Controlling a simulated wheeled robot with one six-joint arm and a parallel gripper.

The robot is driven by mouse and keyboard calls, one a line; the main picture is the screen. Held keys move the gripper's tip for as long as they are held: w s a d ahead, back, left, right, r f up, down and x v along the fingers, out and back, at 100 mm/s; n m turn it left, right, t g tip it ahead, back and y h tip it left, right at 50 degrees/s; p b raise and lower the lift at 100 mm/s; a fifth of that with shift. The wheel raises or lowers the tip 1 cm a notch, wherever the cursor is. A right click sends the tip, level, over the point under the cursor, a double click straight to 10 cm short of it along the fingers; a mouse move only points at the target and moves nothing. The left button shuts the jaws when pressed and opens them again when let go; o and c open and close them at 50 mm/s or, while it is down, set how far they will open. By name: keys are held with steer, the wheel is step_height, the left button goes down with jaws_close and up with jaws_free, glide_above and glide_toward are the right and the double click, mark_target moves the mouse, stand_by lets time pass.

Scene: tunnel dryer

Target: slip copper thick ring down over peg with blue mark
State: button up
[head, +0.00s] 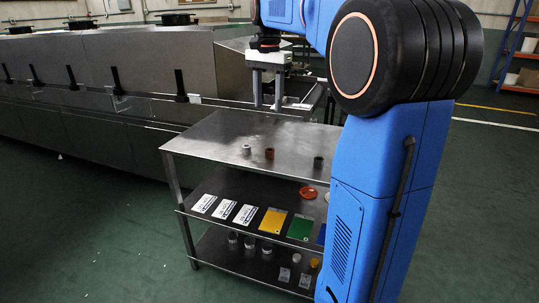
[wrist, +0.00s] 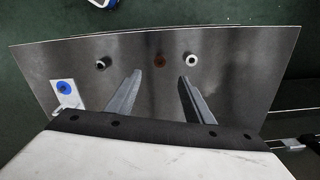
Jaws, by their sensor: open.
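The copper thick ring (head: 269,153) stands on the top shelf of a metal cart, a short brown cylinder between two grey ones. It also shows in the wrist view (wrist: 160,62), roughly in line with the gap between my fingertips. My gripper (head: 268,106) is open and empty, pointing down, well above the shelf; its fingers also show in the wrist view (wrist: 160,76). A white plate with a blue mark (wrist: 65,87) is at the left in the wrist view, by a pale bracket. The peg itself cannot be made out clearly. In the head view my arm seems to hide that spot.
A light grey ring (head: 246,150) stands close beside the copper one, and a dark grey ring (head: 318,162) stands farther right. The cart's top shelf (head: 225,133) is otherwise mostly bare. Lower shelves hold cards and small jars. A long metal dryer (head: 120,70) stands behind.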

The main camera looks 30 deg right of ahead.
steer(key=w+d, duration=0.1)
glide_toward(270, 154)
steer(key=shift+m, duration=0.3)
steer(key=f, duration=0.2)
steer(key=w+f, duration=0.1)
steer(key=f, duration=0.5)
steer(key=shift+w+d, duration=0.3)
steer(key=shift+d, duration=0.1)
steer(key=shift+r, duration=0.1)
jaws_close()
